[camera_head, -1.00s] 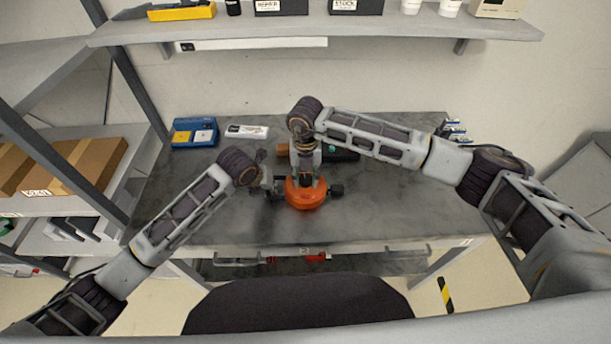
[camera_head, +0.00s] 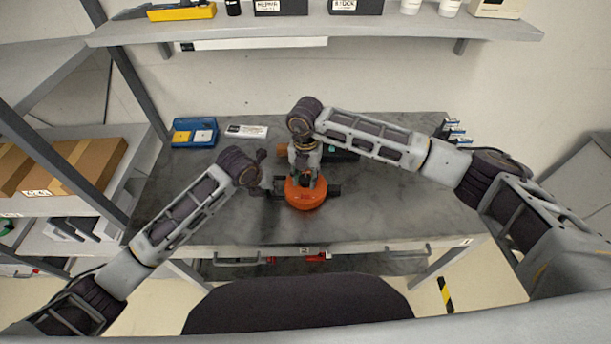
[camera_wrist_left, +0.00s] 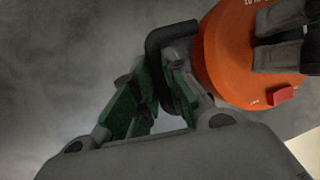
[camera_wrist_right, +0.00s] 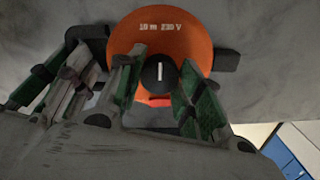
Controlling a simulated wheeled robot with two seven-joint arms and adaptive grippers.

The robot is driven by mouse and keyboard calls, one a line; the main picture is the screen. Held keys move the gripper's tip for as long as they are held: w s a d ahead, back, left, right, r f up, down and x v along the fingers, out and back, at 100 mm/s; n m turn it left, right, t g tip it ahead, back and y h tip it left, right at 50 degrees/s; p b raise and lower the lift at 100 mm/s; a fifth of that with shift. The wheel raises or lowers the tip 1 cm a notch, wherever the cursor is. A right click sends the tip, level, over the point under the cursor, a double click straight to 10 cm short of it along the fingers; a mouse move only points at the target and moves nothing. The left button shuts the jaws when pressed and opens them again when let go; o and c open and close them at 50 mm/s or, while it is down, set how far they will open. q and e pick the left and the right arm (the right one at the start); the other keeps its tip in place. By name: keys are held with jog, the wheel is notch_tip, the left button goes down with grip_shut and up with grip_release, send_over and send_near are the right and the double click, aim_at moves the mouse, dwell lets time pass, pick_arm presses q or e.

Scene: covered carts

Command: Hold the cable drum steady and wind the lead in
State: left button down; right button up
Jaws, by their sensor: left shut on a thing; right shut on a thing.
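The orange cable drum (camera_head: 305,199) lies flat on the grey worktop, and its "10 m 230 V" lettering shows in the right wrist view (camera_wrist_right: 185,38). My left gripper (camera_head: 279,187) is shut on the dark bracket (camera_wrist_left: 165,45) at the drum's left side. My right gripper (camera_head: 307,181) comes down from above, shut on the black round knob (camera_wrist_right: 158,73) with a white mark on the drum's top. A red tab (camera_wrist_left: 281,95) shows on the drum. A dark block (camera_wrist_right: 227,60) sits at the drum's right edge. I cannot make out the lead's cord.
A blue case (camera_head: 194,132) and a white box (camera_head: 246,131) stand at the back left of the worktop (camera_head: 400,210). A dark and green object lies behind the drum, partly hidden by my right arm. The worktop is clear right of the drum.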

aim_at(305, 178)
jog(key=o, duration=1)
jog(key=shift+o, duration=0.2)
jog(key=shift+r, duration=0.2)
notch_tip(305, 178, up, 12)
jog(key=shift+f, duration=0.15)
pick_arm(q)
jog(key=c, duration=1.4)
grip_release()
jog(key=shift+o, duration=0.2)
jog(key=shift+r, duration=0.1)
